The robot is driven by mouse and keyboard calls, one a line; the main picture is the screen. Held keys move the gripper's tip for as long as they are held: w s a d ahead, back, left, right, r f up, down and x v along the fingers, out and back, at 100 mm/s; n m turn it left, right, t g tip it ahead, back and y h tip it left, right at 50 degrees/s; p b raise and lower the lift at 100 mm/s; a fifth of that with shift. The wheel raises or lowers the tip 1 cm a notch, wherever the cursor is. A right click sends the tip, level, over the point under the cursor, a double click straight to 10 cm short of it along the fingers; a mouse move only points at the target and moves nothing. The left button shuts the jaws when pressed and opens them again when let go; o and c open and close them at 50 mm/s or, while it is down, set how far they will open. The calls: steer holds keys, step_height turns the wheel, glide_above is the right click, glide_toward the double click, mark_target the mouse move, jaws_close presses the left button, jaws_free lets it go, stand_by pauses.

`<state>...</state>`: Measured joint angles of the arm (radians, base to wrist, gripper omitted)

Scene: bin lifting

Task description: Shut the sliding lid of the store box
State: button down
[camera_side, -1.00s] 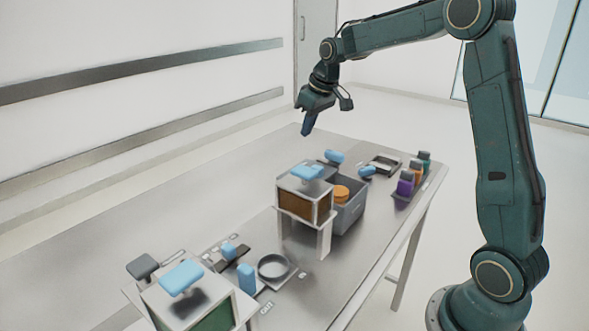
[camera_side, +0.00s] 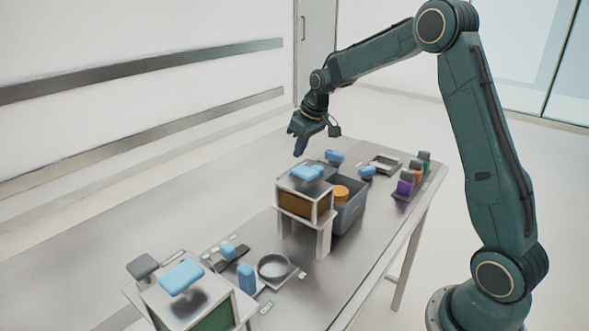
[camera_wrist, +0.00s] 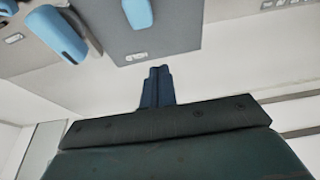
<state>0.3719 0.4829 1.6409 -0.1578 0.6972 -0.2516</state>
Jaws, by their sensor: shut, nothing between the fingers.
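My gripper (camera_side: 299,153) is shut and empty, pointing down above the table, behind and above a raised box. In the wrist view its closed fingers (camera_wrist: 159,85) point toward a grey surface with a blue handle (camera_wrist: 138,12). The raised box (camera_side: 297,206) has a brown front, a pale frame and a blue handle (camera_side: 306,173) on its top. A second box (camera_side: 210,322) with a green front stands at the lower left, with a blue handle (camera_side: 182,277) on top. I cannot tell which is the store box, nor how far a lid stands open.
A grey bin (camera_side: 352,217) with an orange item (camera_side: 341,193) stands beside the raised box. Several small coloured containers stand on a tray at the right. A round dish (camera_side: 273,266) and blue blocks lie between the boxes. The table's left part is clear.

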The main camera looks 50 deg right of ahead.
steer(key=x, duration=0.2)
steer(key=shift+f, duration=0.4)
steer(key=shift+s+r, duration=0.1)
steer(key=shift+s, duration=1.8)
steer(key=s, duration=1)
steer(key=shift+s, duration=0.55)
